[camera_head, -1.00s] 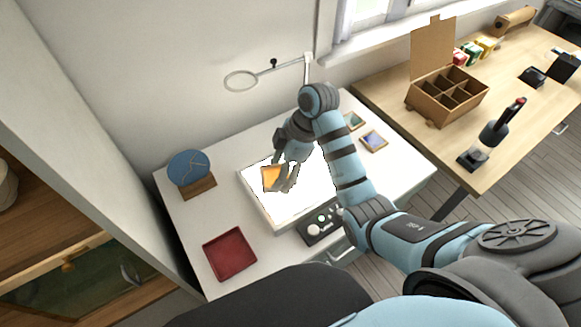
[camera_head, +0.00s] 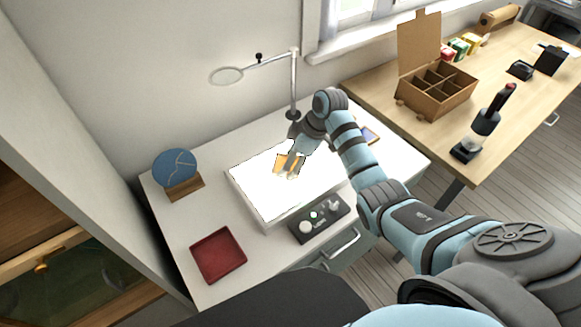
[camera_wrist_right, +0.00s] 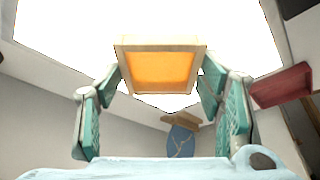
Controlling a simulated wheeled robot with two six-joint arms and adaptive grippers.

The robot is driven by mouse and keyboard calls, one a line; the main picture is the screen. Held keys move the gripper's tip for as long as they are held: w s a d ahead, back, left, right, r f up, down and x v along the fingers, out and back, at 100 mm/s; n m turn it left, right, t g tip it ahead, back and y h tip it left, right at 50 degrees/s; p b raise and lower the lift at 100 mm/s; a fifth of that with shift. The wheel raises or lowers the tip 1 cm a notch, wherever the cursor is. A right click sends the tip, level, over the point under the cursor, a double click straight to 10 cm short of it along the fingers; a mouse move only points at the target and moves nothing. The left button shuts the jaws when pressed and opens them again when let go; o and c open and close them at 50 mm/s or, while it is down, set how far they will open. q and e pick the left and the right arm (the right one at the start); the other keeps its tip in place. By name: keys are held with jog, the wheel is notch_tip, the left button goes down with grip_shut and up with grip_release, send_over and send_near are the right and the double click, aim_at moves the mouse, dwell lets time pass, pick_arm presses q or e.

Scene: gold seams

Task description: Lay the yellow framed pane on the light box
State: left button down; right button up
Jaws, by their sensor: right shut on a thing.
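The yellow framed pane (camera_head: 284,164) is orange-yellow in a pale frame and shows over the bright light box (camera_head: 248,192). My right gripper (camera_head: 292,172) is shut on it. In the right wrist view the pane (camera_wrist_right: 160,66) sits between the two green-padded fingers of the gripper (camera_wrist_right: 160,85), with the glowing light box (camera_wrist_right: 60,35) behind it. I cannot tell whether the pane touches the light box surface. My left gripper is not in view.
A red tray (camera_head: 218,255) and a blue disc on a wooden stand (camera_head: 175,165) lie left of the light box. A magnifier arm (camera_head: 292,85) stands behind. A blue pane (camera_head: 370,134) is partly hidden by my arm.

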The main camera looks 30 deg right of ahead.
notch_tip(320, 180, down, 2)
jog(key=shift+w+f, duration=0.1)
jog(key=o, duration=1.2)
jog(key=p+v, duration=0.2)
jog(key=v, duration=1)
